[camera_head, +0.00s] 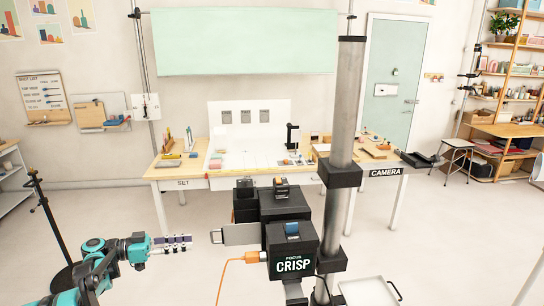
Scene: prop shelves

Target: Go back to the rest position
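My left gripper (173,244) is at the lower left, at the end of my teal and dark arm that comes in from the left. It points right, with its narrow fingers held close to level in front of the open floor. The fingers look close together, and at this size I cannot tell whether they are parted or whether anything is between them. My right gripper is not in view.
A thick grey pole (345,130) stands beside the rig. A wooden prop table (190,172) with small items is behind. A black stand (48,215) is at the left, a white tray (370,292) at the lower right, a stool (458,148) farther back. Floor between is clear.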

